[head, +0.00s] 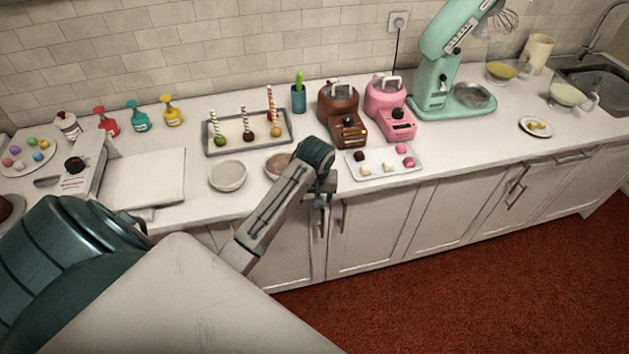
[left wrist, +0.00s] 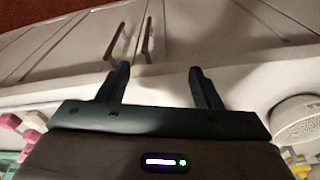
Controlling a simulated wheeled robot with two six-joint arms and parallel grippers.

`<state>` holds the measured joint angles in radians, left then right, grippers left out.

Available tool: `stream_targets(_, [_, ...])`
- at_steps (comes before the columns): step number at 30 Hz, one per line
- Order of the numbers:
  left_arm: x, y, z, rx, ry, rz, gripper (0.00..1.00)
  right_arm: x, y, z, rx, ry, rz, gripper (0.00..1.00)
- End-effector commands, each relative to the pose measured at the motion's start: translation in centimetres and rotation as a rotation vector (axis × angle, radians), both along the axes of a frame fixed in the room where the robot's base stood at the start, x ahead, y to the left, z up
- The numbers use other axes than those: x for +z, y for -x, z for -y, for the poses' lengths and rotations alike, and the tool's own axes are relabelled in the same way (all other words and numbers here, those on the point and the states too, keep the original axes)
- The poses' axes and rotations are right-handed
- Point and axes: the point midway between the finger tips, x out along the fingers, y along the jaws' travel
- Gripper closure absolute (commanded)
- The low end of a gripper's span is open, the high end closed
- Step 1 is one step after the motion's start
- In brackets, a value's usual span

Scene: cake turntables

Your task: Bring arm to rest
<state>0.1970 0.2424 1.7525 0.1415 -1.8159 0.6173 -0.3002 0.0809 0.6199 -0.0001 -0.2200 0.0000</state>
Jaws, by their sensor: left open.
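My left arm comes in from the lower left of the head view, and its wrist is at the counter's front edge. My left gripper (head: 322,198) points down there, small and partly hidden by the wrist. In the left wrist view the two fingers of the left gripper (left wrist: 161,85) are spread apart with nothing between them. Beyond the fingertips are the counter edge and the cabinet doors with handles (left wrist: 146,42). My right gripper is in neither view.
A white tray of small cakes (head: 408,174) lies right of the wrist. A pale bowl (head: 228,176) stands left, and a reddish bowl (head: 276,166) is partly hidden behind the arm. Brown (head: 340,105) and pink (head: 386,95) machines stand behind. The red floor (head: 450,290) is clear.

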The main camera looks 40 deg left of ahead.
Motion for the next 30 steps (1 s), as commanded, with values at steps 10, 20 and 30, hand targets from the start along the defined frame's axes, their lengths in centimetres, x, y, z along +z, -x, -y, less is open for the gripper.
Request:
stream_targets(10, [-0.1, 0.2, 0.1, -0.004, -0.001, 0.0, 0.41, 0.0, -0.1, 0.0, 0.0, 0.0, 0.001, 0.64])
stream_targets(20, [-2.4, 10.2, 3.6, -0.265, -0.038, 0.035, 0.41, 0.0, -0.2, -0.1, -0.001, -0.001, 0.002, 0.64])
stream_targets(30, [-0.6, 20.3, 6.4, -0.526, -0.087, 0.088, 0.41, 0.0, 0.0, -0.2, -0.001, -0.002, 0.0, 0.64])
